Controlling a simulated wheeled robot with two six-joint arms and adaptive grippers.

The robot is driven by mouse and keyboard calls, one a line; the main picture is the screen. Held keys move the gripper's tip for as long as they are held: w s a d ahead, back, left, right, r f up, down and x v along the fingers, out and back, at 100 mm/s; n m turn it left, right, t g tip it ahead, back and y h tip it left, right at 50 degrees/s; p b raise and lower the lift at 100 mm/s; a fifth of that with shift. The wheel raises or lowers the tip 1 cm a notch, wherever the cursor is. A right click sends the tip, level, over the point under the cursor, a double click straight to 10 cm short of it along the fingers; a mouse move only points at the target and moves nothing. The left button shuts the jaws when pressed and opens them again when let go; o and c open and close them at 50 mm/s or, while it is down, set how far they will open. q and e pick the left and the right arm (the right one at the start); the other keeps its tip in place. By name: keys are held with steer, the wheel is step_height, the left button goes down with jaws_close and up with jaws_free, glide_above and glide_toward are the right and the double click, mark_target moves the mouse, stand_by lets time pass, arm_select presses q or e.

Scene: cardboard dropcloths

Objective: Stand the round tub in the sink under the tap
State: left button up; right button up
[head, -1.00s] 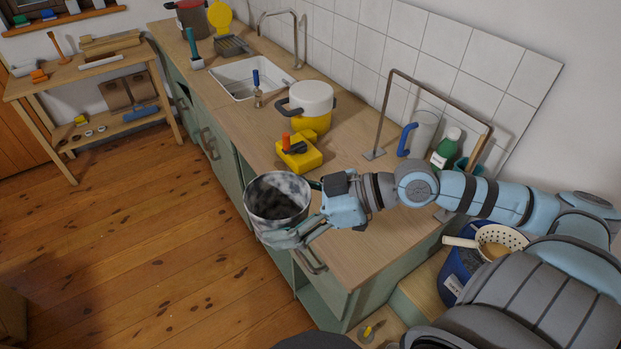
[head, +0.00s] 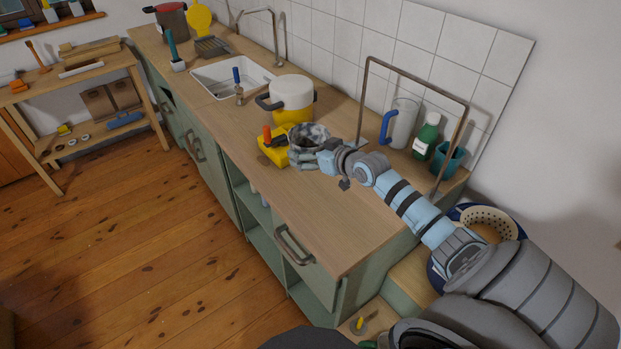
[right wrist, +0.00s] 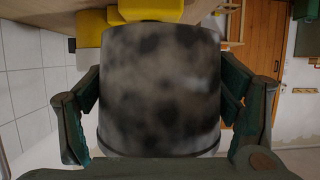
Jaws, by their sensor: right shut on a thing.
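The round tub (head: 312,134), mottled grey, black and white, is in my right gripper (head: 306,158). It is over the counter, beside the yellow boxy tool and in front of the white-and-yellow pot. In the right wrist view the tub (right wrist: 160,92) fills the middle, with a finger of my right gripper (right wrist: 160,110) on each side. Whether its base touches the worktop is hard to tell. The white sink (head: 212,76) is farther back along the counter, with the bent metal tap (head: 277,42) behind it. My left gripper is not in view.
The white-and-yellow pot (head: 292,95) and the yellow tool (head: 268,148) stand between the tub and the sink. A blue-handled item (head: 238,84) stands at the sink's near side. A metal frame (head: 413,75), jug (head: 401,124) and green bottle (head: 427,137) are at right. The front worktop (head: 320,220) is clear.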

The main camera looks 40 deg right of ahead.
mark_target(310, 185)
step_height(310, 185, down, 10)
steer(key=b, duration=0.3)
steer(key=shift+w+r, duration=0.1)
steer(key=shift+w, duration=0.05)
steer(key=shift+r, duration=0.15)
steer(key=shift+f+b, duration=0.25)
steer(key=shift+b, duration=0.05)
steer(key=o, duration=1.8)
steer(key=shift+r, duration=0.1)
steer(key=shift+o, duration=0.2)
steer(key=shift+r, duration=0.1)
